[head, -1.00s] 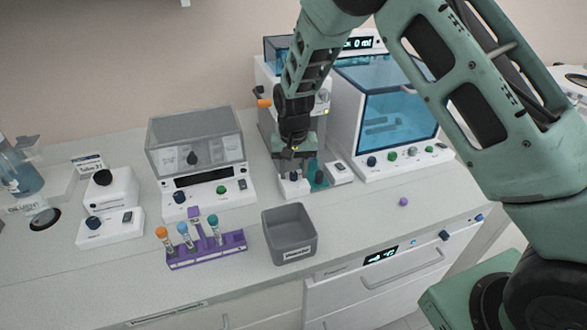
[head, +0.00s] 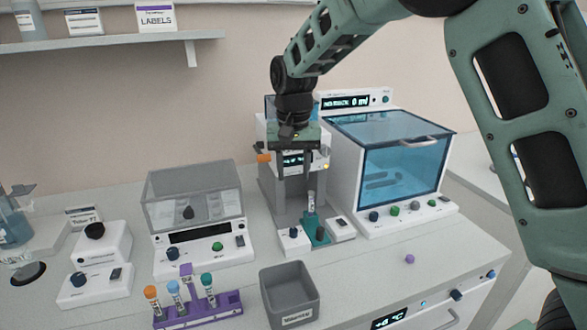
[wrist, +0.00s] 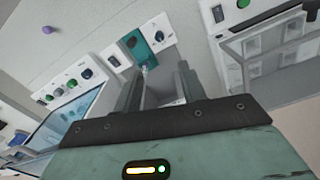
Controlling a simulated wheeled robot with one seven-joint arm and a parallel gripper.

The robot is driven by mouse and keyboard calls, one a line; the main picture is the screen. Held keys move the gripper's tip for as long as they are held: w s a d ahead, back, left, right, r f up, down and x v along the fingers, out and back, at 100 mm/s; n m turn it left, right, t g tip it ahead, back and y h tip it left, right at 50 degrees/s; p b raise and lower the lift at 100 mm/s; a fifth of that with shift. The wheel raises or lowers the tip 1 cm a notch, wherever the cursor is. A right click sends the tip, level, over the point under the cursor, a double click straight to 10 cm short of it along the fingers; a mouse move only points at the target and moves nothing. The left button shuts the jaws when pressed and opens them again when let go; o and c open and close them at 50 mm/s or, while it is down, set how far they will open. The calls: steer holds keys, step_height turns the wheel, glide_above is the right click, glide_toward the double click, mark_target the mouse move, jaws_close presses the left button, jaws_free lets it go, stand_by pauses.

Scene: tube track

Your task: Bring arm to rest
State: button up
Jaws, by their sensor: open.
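My gripper (head: 294,184) is open, with its two fingers pointing down in front of the white machine (head: 291,160). In the wrist view my gripper (wrist: 160,72) also shows spread fingers with nothing held between them. A small clear tube (head: 311,203) stands upright in a teal holder (head: 313,229) below and slightly right of the fingers. The teal holder also shows in the wrist view (wrist: 146,46) beyond the fingertips. Whether a finger touches the tube is hard to tell.
A grey bin (head: 289,292) and a purple rack (head: 200,311) with capped tubes stand in front. A blue-windowed cabinet (head: 395,165) is right of my gripper, a grey-lidded device (head: 198,210) left. A small purple piece (head: 410,258) lies on the counter (head: 370,270). A shelf (head: 110,42) is upper left.

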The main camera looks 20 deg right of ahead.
steer(key=shift+r, duration=0.45)
steer(key=s+a+n+y, duration=0.1)
steer(key=s+a+n, duration=0.25)
steer(key=s, duration=0.55)
steer(key=s+a+n, duration=0.2)
steer(key=s+a, duration=0.2)
steer(key=s, duration=0.6)
steer(key=s+f+n, duration=0.1)
steer(key=s+n, duration=0.1)
steer(key=s, duration=0.5)
steer(key=s+d+f+n, duration=0.1)
steer(key=s+f+n, duration=0.1)
steer(key=s, duration=0.6)
steer(key=shift+d+n, duration=0.15)
steer(key=shift+n, duration=0.5)
